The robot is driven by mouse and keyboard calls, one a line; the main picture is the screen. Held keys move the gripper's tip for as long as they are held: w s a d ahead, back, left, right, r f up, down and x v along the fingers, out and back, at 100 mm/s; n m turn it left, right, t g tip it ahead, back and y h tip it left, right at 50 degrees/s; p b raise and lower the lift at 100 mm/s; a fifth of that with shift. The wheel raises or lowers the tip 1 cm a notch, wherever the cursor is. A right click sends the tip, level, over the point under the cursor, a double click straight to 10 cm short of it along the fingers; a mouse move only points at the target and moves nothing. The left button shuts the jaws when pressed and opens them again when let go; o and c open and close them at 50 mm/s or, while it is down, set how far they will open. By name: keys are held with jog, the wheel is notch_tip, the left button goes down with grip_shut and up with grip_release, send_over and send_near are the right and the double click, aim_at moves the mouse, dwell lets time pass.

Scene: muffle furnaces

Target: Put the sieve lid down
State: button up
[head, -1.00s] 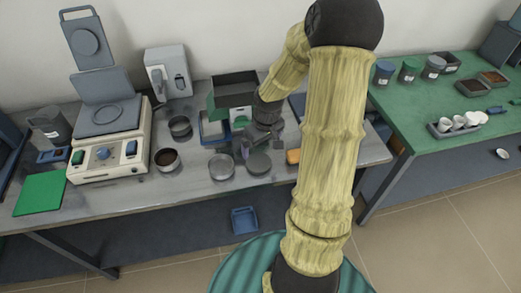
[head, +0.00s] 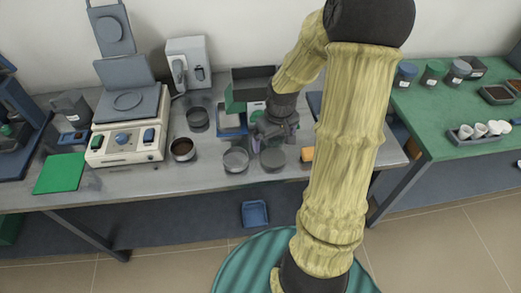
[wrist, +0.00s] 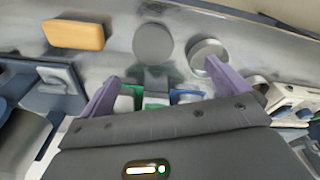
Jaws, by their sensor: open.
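The sieve lid appears to be the flat dark grey disc (head: 273,160) lying on the grey bench near its front edge. It also shows as a plain grey disc in the wrist view (wrist: 153,38). My gripper (head: 266,138) is just behind and above the disc in the head view. In the wrist view my gripper (wrist: 160,86) has its two purple fingers wide apart with nothing between them, and the disc lies beyond the fingertips, apart from them. A round metal sieve pan (head: 236,160) stands immediately left of the disc.
An orange block (head: 307,154) lies right of the disc. A pan of brown material (head: 183,149), a dark round pan (head: 197,118) and a cream balance-like device (head: 125,146) stand left. A dark open box (head: 252,84) is behind my gripper. The green table (head: 445,130) is at right.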

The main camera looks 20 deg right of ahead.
jog(key=s+a+r+m+t, duration=0.1)
jog(key=s+a+r, duration=0.5)
jog(key=s+a, duration=0.3)
jog(key=a, duration=0.3)
jog(key=shift+s, duration=0.3)
jog(key=shift+r, duration=0.1)
